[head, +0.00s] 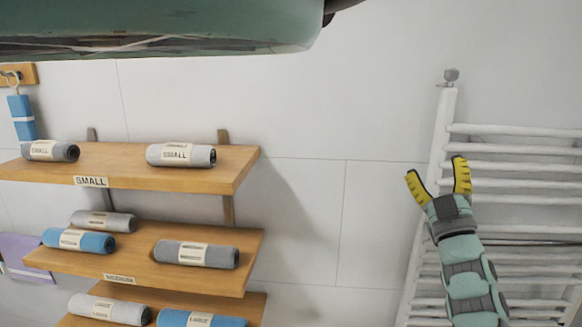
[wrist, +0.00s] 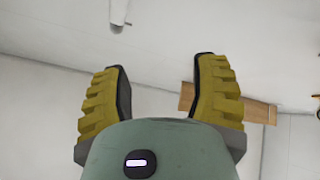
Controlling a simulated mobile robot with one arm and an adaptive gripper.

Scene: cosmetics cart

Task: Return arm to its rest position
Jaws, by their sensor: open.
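My gripper (head: 438,180) is at the right of the head view, raised in front of the white towel rack, with its yellow-padded fingers apart and nothing between them. The wrist view shows the same open gripper (wrist: 160,88), its two yellow fingers spread and empty against a pale wall. My arm below it is teal and grey and points upward.
A white ladder-like rack (head: 515,167) stands behind the gripper. At the left, wooden shelves (head: 222,178) hold rolled grey and blue towels, such as a grey roll (head: 196,254). A blue item (head: 22,118) hangs from a hook. Bare wall lies between shelves and rack.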

